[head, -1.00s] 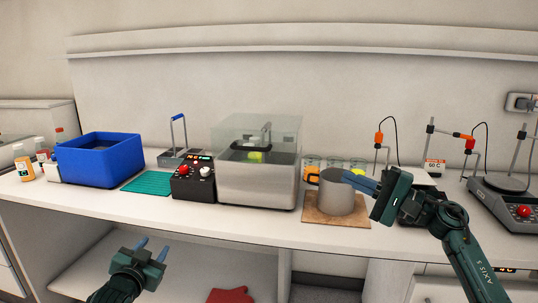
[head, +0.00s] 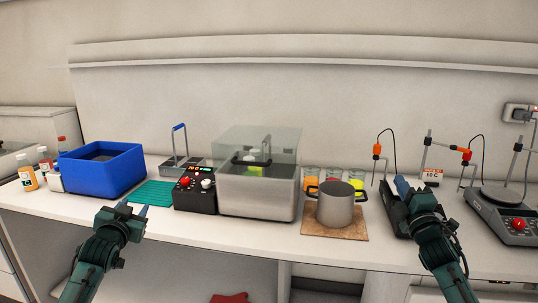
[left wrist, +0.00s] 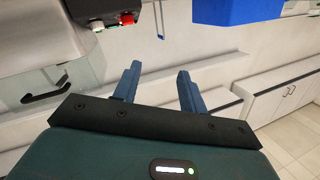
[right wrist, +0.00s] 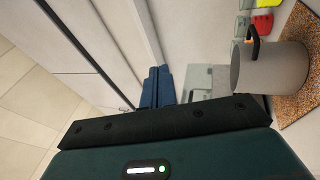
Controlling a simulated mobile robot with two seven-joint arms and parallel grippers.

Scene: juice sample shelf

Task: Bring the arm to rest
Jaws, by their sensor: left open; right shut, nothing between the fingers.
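My left gripper (head: 133,208) is open and empty in front of the bench edge, below the green mat (head: 153,193). Its two blue fingers stand apart in the left wrist view (left wrist: 156,75). My right gripper (head: 402,186) is at the right, clear of the grey pot (head: 335,207). Its fingers are together with nothing between them in the right wrist view (right wrist: 157,82). The pot stands upright on a cork board (head: 335,234); it also shows in the right wrist view (right wrist: 268,70).
A blue bin (head: 100,168), a control box (head: 194,197) and a clear-lidded water bath (head: 258,200) stand along the bench. Bottles (head: 28,178) are at the far left. A hotplate (head: 500,217) and probe stands are at the right. Air before the middle bench is clear.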

